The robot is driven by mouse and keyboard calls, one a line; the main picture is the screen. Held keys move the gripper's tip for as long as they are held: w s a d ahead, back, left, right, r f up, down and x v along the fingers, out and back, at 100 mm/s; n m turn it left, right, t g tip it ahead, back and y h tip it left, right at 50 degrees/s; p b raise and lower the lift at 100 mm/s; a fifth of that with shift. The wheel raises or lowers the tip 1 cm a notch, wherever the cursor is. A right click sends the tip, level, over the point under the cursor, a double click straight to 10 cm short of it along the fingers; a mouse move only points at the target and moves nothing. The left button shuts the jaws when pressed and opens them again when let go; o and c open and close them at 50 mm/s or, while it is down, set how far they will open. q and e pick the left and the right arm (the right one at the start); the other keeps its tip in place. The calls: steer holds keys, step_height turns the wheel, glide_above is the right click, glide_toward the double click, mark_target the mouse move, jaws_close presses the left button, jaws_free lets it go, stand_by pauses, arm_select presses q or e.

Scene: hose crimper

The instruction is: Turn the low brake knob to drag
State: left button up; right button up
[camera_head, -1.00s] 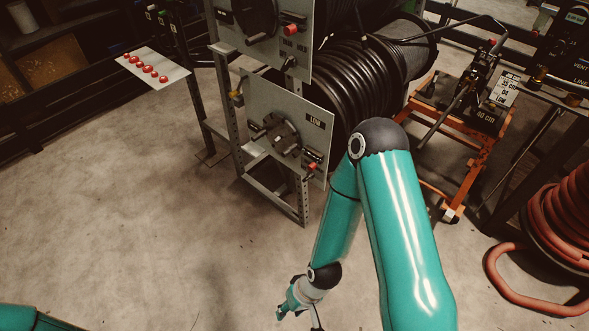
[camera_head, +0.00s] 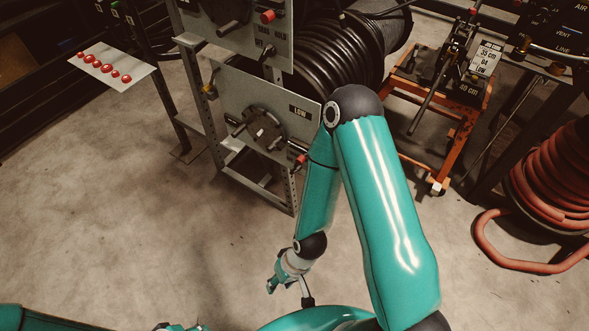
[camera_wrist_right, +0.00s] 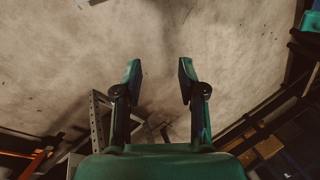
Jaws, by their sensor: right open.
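The low reel's grey panel (camera_head: 237,95) carries a LOW label (camera_head: 306,112) and a dark round hub with handles (camera_head: 259,127). A red knob (camera_head: 300,160) shows at the panel's lower right, beside my right arm. The arm covers part of that area, so the knob's setting and its marks cannot be read. My right gripper (camera_head: 274,286) hangs low over the floor, in front of and well below the panel, touching nothing. In the right wrist view its two fingers (camera_wrist_right: 160,82) are apart with nothing between them. My left gripper's fingers do not show.
Above stands another panel with its own red knob (camera_head: 268,16). A black hose reel (camera_head: 330,62) is behind. An orange stand (camera_head: 465,125), a red hose coil (camera_head: 550,185) and a plate with red buttons (camera_head: 88,62) stand around. The floor (camera_head: 130,215) in front is clear.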

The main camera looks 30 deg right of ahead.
step_height(320, 180, down, 6)
steer(key=a+n+g+b, duration=0.2)
steer(key=a+n+b, duration=0.1)
steer(key=b, duration=0.2)
steer(key=n+t+h+b, duration=0.8)
steer(key=n+h+b, duration=0.7)
steer(key=h+b, duration=0.85)
glide_toward(293, 172)
steer(key=w+d+y+b, duration=0.1)
steer(key=d+b, duration=0.1)
steer(key=d, duration=0.1)
steer(key=w+d+r+y+b, duration=0.1)
steer(key=d, duration=0.2)
steer(key=w+d+r+y+b, duration=0.1)
steer(key=d+b, duration=0.1)
steer(key=d, duration=0.2)
steer(key=shift+w+r+b, duration=0.1)
steer(key=shift+w+b, duration=0.05)
steer(key=shift+b, duration=0.15)
